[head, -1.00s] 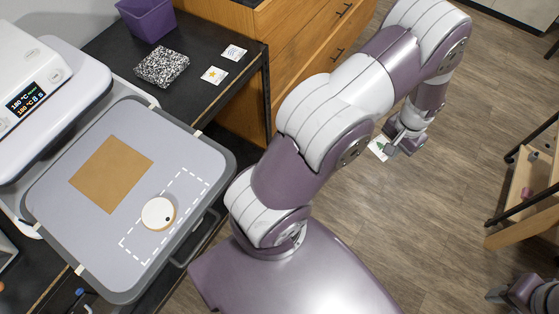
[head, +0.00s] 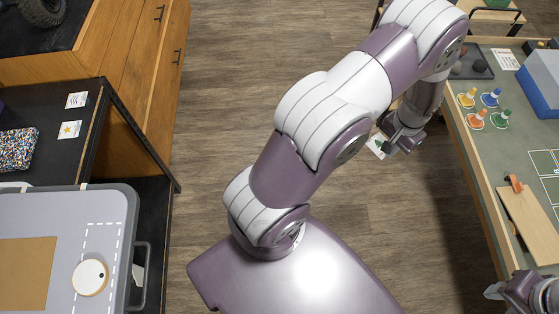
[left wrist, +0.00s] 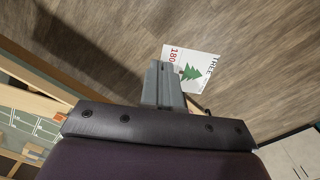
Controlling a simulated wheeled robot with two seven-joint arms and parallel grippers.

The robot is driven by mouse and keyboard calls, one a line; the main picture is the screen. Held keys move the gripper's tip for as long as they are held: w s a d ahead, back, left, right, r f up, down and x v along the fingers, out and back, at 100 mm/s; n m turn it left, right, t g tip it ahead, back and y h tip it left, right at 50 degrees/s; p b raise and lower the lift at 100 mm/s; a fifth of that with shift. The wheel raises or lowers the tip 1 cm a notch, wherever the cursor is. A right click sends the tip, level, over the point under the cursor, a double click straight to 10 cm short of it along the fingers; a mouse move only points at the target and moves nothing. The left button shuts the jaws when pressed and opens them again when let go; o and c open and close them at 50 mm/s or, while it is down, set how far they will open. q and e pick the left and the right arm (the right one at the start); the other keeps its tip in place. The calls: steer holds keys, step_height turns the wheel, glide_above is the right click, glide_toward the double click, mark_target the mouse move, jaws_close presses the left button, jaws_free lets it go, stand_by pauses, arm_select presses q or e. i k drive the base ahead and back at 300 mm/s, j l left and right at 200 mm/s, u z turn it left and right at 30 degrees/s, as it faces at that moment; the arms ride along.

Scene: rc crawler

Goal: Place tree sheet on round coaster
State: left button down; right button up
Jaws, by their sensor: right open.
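The tree sheet (head: 376,146) is a small white card with a green tree. The gripper's closed fingers (left wrist: 163,84) also show in the left wrist view. My right gripper (head: 519,290) is open at the lower right, partly cut off.
A black table (head: 58,165) at left carries a speckled block (head: 17,149), a star sheet (head: 69,130) and a wavy-line sheet (head: 77,100). A table (head: 480,185) with game pieces and a blue box (head: 543,80) stands at right. Open floor lies between.

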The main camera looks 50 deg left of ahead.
mark_target(89, 277)
steer(key=l+u, duration=0.15)
steer(key=u, duration=0.2)
steer(key=l+u, duration=0.2)
steer(key=u, duration=0.2)
steer(key=k+l+u, duration=0.1)
steer(key=u, duration=0.25)
